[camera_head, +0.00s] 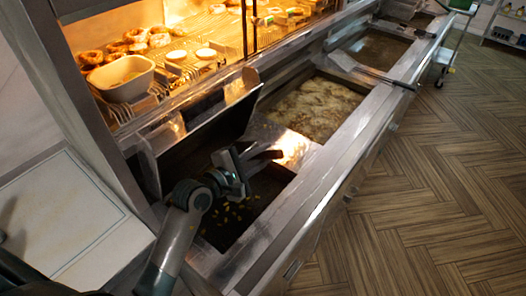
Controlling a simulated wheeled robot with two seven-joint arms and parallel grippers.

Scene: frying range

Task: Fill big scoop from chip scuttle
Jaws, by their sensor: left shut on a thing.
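The chip scuttle (268,212) is the dark, nearly square well at the near end of the range, with several small yellow chips scattered low in it. My forearm hides the scuttle's near left corner. My right gripper is not in view.
A tilted metal panel (205,128) rises behind the scuttle. A fryer vat (318,108) with bubbling pale food lies beyond it. A lit shelf above holds a white tub (122,77) and round food (115,47).

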